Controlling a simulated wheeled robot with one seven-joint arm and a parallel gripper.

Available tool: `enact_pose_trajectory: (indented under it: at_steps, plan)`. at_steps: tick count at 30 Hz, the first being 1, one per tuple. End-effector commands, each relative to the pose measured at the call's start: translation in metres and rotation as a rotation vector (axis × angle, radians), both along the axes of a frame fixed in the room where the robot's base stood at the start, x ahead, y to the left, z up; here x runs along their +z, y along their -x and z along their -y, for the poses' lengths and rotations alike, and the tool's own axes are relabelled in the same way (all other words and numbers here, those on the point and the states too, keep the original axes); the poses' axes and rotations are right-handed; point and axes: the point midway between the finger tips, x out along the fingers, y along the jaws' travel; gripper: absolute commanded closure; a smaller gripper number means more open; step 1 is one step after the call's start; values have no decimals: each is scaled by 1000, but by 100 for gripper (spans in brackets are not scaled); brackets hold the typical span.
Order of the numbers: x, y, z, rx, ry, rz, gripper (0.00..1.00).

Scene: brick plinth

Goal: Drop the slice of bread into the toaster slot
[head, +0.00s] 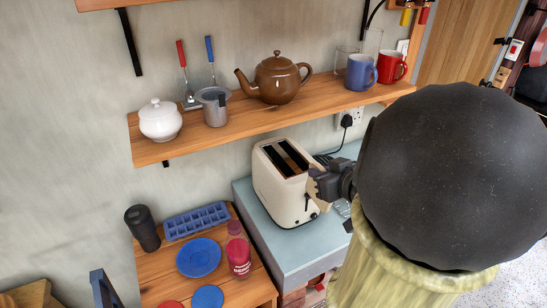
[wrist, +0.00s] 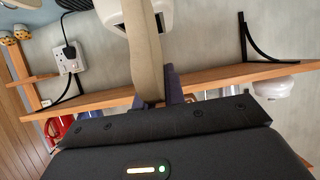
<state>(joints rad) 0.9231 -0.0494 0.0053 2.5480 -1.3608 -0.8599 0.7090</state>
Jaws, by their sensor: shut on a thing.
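The cream toaster (head: 283,196) stands on the blue-grey counter top, with two dark slots open on top. My gripper (head: 324,184) is at the toaster's right side in the head view, its fingers partly hidden by the arm. It is shut on the slice of bread (wrist: 144,52), which shows edge-on as a long beige strip in the wrist view. In the head view only a small tan part of the bread (head: 312,187) shows beside the toaster. The toaster's pale body (wrist: 112,12) is at the top of the wrist view, partly behind the bread. I cannot tell whether they touch.
A wooden shelf (head: 230,122) with a brown teapot (head: 277,80), mugs and a white pot (head: 160,120) runs above and behind the toaster. A socket with a plug and cord (head: 346,122) is behind. A lower wooden table (head: 160,262) at left holds a bottle, plates and an ice tray.

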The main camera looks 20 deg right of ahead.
Motion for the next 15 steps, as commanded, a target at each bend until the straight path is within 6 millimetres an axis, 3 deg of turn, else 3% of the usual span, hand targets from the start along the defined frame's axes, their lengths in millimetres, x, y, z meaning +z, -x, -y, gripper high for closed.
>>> enact_pose_trajectory:
  at_steps: [11, 15]
  plan:
    - [-13, -24, 4, -13, -6, 156, 100]
    - [-5, -32, 4, -10, -8, 153, 100]
